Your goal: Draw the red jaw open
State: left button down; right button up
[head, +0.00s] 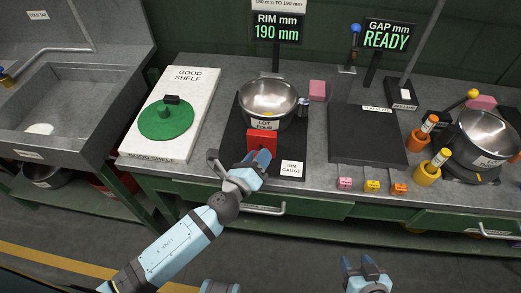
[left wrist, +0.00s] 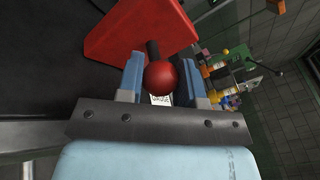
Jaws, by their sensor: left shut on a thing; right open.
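The red jaw (head: 261,139) is a block at the front of the dark rim gauge plate (head: 290,140), close to the steel pot (head: 268,97) labelled LOT FOUR. In the left wrist view the red jaw (left wrist: 125,28) has a dark stem ending in a red ball knob (left wrist: 161,78). My left gripper (head: 262,158) is at the front of the jaw, and its fingers (left wrist: 160,66) are shut on the knob from both sides. The knob is hidden by the fingers in the head view. My right gripper (head: 364,264) is open and empty, low in front of the bench.
A RIM display (head: 277,28) reads 190 mm; a GAP display (head: 387,36) reads READY. A white shelf board (head: 190,85) with a green lid (head: 166,120) is left. A dark plate (head: 367,137) and another steel pot (head: 487,138) are right. The floor before the bench is clear.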

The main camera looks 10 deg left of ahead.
pick_arm(q)
jog(key=shift+s+f, duration=0.1)
jog(key=shift+s, duration=0.05)
pick_arm(e)
jog(key=shift+r, duration=0.15)
pick_arm(q)
jog(key=c, duration=0.8)
grip_release()
jog(key=shift+s, duration=0.1)
pick_arm(e)
jog(key=shift+s, duration=0.1)
pick_arm(q)
jog(key=shift+s, duration=0.1)
jog(key=b+v, duration=0.3)
jog(key=v, duration=1)
jog(key=shift+s+a, duration=0.15)
jog(key=shift+s, duration=0.1)
pick_arm(e)
jog(key=shift+w+a+f, duration=0.15)
jog(key=shift+w+f, duration=0.05)
jog(key=shift+f, duration=0.35)
jog(key=shift+w+a+f, duration=0.15)
jog(key=shift+w+f, duration=0.05)
jog(key=shift+f, duration=0.3)
jog(key=shift+d, duration=0.1)
